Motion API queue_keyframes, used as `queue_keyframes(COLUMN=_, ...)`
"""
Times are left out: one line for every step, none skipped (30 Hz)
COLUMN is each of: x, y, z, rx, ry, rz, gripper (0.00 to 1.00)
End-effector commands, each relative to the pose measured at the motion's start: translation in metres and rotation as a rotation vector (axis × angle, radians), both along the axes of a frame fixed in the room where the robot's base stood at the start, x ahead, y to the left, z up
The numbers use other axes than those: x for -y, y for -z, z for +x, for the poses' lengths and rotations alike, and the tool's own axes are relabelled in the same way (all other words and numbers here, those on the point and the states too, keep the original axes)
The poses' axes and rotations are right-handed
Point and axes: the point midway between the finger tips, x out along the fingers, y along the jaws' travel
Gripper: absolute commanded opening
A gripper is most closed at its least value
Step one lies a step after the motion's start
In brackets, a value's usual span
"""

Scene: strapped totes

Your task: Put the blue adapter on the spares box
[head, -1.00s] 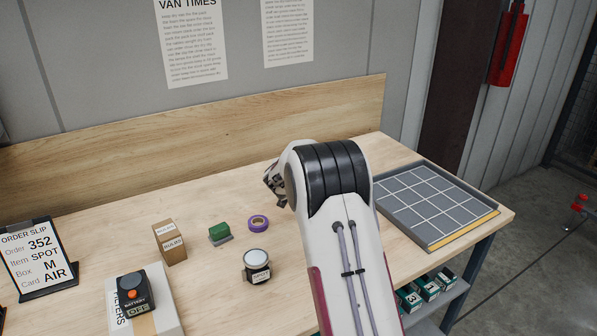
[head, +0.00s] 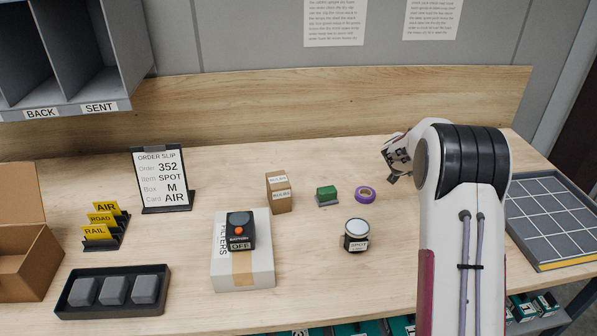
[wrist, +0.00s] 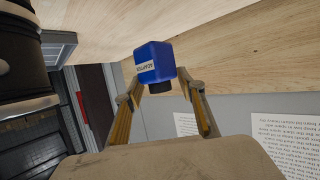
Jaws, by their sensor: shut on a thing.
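In the wrist view the blue adapter (wrist: 154,62), a blue block with a white ADAPTER label and a black round end, sits between the fingertips of my gripper (wrist: 165,88). My gripper is shut on it. In the head view my gripper (head: 396,160) is partly hidden behind my arm, above the right part of the bench, and the adapter cannot be made out there. No box with a readable SPARES label shows.
A brown bulbs box (head: 278,192), a green block (head: 326,194), a purple tape roll (head: 366,194) and a SPOT jar (head: 356,236) stand mid-bench. A gridded tray (head: 555,215) is right. An open carton (head: 22,270), card rack (head: 105,228) and dark tray (head: 112,308) are left.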

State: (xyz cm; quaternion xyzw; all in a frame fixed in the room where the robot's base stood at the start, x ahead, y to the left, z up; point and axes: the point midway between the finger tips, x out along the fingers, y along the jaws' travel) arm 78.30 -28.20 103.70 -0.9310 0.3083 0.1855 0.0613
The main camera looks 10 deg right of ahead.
Motion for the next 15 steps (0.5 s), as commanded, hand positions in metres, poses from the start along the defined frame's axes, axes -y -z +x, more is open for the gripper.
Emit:
queue_keyframes(x=-0.007, y=-0.002, z=0.003, rx=0.001, ry=-0.009, rz=0.0, gripper=0.16)
queue_keyframes(x=-0.011, y=-0.003, z=0.004, rx=0.002, ry=-0.014, rz=0.0, gripper=0.16)
queue_keyframes(x=-0.017, y=-0.005, z=0.006, rx=0.003, ry=-0.022, rz=0.001, gripper=0.16)
queue_keyframes(x=-0.023, y=-0.006, z=0.008, rx=0.003, ry=-0.029, rz=0.001, gripper=0.16)
queue_keyframes(x=-0.029, y=-0.008, z=0.011, rx=0.004, ry=-0.038, rz=0.0, gripper=0.16)
queue_keyframes(x=-0.038, y=-0.011, z=0.013, rx=0.004, ry=-0.049, rz=0.0, gripper=0.16)
queue_keyframes(x=-0.046, y=-0.013, z=0.016, rx=0.004, ry=-0.059, rz=0.001, gripper=0.16)
queue_keyframes(x=-0.054, y=-0.015, z=0.018, rx=0.004, ry=-0.069, rz=0.002, gripper=0.16)
queue_keyframes(x=-0.065, y=-0.019, z=0.021, rx=0.003, ry=-0.084, rz=0.001, gripper=0.16)
queue_keyframes(x=-0.074, y=-0.021, z=0.023, rx=0.004, ry=-0.095, rz=0.0, gripper=0.16)
queue_keyframes(x=-0.084, y=-0.024, z=0.025, rx=0.004, ry=-0.106, rz=0.002, gripper=0.16)
queue_keyframes(x=-0.096, y=-0.028, z=0.028, rx=0.004, ry=-0.121, rz=0.0, gripper=0.16)
queue_keyframes(x=-0.107, y=-0.03, z=0.029, rx=0.004, ry=-0.132, rz=0.0, gripper=0.16)
queue_keyframes(x=-0.116, y=-0.033, z=0.031, rx=0.004, ry=-0.143, rz=0.001, gripper=0.16)
queue_keyframes(x=-0.13, y=-0.036, z=0.033, rx=0.004, ry=-0.157, rz=0.001, gripper=0.16)
